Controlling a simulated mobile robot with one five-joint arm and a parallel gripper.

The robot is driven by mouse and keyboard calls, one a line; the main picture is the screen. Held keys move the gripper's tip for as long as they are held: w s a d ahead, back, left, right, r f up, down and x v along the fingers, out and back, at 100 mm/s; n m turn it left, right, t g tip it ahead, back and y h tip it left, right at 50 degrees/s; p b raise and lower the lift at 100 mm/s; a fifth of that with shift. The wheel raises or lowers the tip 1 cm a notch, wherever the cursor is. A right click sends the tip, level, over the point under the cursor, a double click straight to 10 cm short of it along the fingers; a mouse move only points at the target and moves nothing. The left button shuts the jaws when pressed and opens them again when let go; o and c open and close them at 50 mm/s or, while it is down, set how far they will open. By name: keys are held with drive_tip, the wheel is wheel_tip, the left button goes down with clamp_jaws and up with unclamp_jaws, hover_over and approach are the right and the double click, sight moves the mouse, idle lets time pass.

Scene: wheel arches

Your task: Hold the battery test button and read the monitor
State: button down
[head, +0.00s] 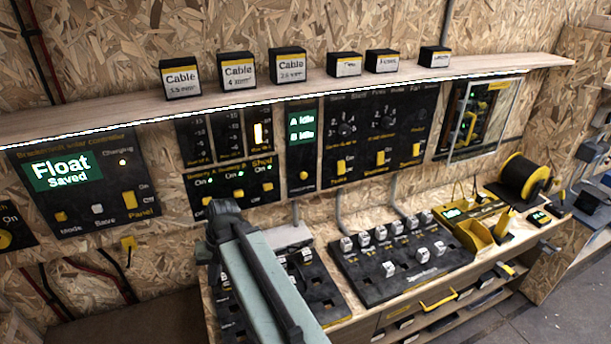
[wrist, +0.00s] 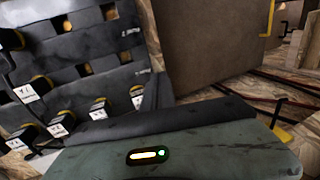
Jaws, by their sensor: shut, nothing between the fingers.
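The battery monitor (head: 302,143) is a narrow black panel on the wall with two green screens that read "A Idle" and "B Idle". A round yellow button (head: 303,175) sits on its lower part. My gripper (head: 222,207) is at the end of my grey-green arm in the head view, lower and to the left of that button and apart from it. It is shut and empty. Its fingertips are dark and hard to make out. The wrist view does not show the monitor or its button.
A solar controller (head: 85,180) reads "Float Saved" at left. Switch panels (head: 377,130) flank the monitor. A shelf (head: 120,118) with several labelled boxes runs above. Below, a black tray (head: 370,292) with several small blocks and a cable spool (head: 522,175) stand on the bench.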

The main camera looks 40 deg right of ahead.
sight(304, 175)
drive_tip(key=s+d+r+m+t, duration=0.3)
drive_tip(key=d+r+m, duration=0.1)
drive_tip(key=d, duration=0.8)
drive_tip(key=s+d+r+m+t+p, duration=0.1)
drive_tip(key=s+d+r+m+t, duration=0.2)
drive_tip(key=d, duration=0.9)
drive_tip(key=s+d+r+m+t, duration=0.4)
drive_tip(key=d+r, duration=0.4)
drive_tip(key=d, duration=0.4)
drive_tip(key=m+t, duration=0.1)
drive_tip(key=m, duration=0.1)
drive_tip(key=shift+m+y+p, duration=0.3)
drive_tip(key=shift+m+y, duration=0.1)
drive_tip(key=shift+w+d, duration=0.1)
drive_tip(key=w+d, duration=0.3)
drive_tip(key=w, duration=0.5)
drive_tip(key=shift+w+d, duration=0.15)
drive_tip(key=shift+w+d, duration=0.1)
drive_tip(key=shift+w, duration=0.35)
